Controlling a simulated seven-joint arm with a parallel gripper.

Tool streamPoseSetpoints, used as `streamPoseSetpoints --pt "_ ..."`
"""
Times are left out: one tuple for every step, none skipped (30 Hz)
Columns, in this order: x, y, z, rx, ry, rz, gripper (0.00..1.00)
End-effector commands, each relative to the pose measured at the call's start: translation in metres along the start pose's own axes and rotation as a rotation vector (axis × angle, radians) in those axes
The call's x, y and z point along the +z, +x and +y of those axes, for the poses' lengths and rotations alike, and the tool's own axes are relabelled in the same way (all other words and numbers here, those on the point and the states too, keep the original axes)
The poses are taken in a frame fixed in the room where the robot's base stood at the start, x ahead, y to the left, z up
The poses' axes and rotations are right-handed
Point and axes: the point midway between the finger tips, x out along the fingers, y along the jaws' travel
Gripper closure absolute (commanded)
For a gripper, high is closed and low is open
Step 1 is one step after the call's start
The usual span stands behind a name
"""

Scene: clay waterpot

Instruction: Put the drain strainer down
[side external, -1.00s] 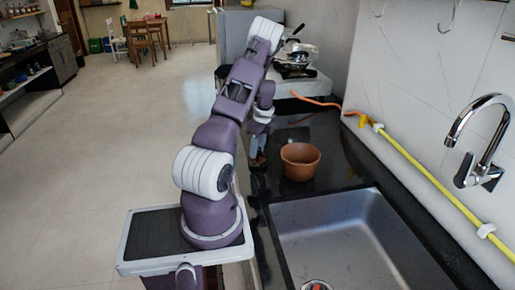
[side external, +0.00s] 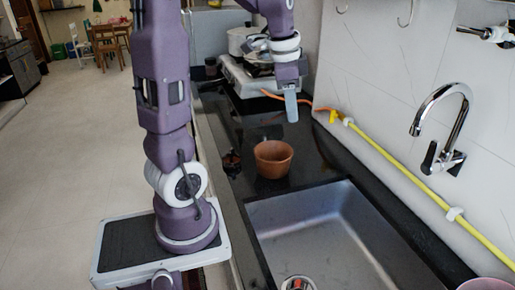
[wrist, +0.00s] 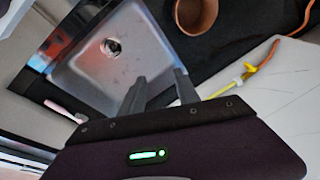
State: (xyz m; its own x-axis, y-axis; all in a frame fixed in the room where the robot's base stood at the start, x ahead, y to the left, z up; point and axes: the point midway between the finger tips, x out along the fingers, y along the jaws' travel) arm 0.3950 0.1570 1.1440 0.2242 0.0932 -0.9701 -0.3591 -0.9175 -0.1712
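My gripper (side external: 291,106) hangs high above the counter, behind the clay pot in the side view. In the wrist view my gripper's fingers (wrist: 160,88) are apart, with nothing visible between them. A small dark, reddish-brown item (side external: 231,162) lies on the black counter left of the pot; it may be the drain strainer, but it is too small to tell. A round metal drain (side external: 297,284) is at the sink's bottom and shows a dark opening in the wrist view (wrist: 113,46). The brown clay pot (side external: 273,160) stands upright on the counter; its rim shows in the wrist view (wrist: 196,14).
The steel sink (side external: 345,225) is in front of the pot. A chrome faucet (side external: 445,125) and a yellow-orange hose (side external: 400,173) run along the wall side. A stove with pots (side external: 250,78) stands at the back. The counter around the pot is mostly clear.

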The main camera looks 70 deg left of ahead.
Motion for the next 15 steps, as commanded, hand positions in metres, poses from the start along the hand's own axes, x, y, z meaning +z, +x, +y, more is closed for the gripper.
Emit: streamPoseSetpoints --pt "-0.014 -0.028 0.055 -0.008 -0.049 0.070 0.62" --pt "-0.015 -0.039 0.085 -0.006 -0.093 0.101 0.62" --pt "-0.011 -0.051 0.122 0.000 -0.150 0.141 0.62" --pt "-0.005 -0.057 0.146 0.005 -0.188 0.166 0.62" --pt "0.002 -0.062 0.166 0.009 -0.225 0.189 0.62" --pt "0.012 -0.065 0.189 0.017 -0.269 0.215 0.62" --pt "0.019 -0.066 0.202 0.021 -0.299 0.231 0.62" --pt "0.026 -0.066 0.212 0.025 -0.324 0.245 0.62" --pt "0.034 -0.065 0.222 0.030 -0.353 0.260 0.62" --pt "0.038 -0.065 0.227 0.033 -0.370 0.267 0.62" --pt "0.041 -0.064 0.231 0.035 -0.384 0.274 0.62" --pt "0.044 -0.064 0.234 0.037 -0.397 0.278 0.62" --pt "0.045 -0.064 0.235 0.038 -0.402 0.279 0.62" --pt "0.045 -0.063 0.235 0.039 -0.405 0.279 0.62" --pt "0.045 -0.063 0.235 0.039 -0.408 0.279 0.62"
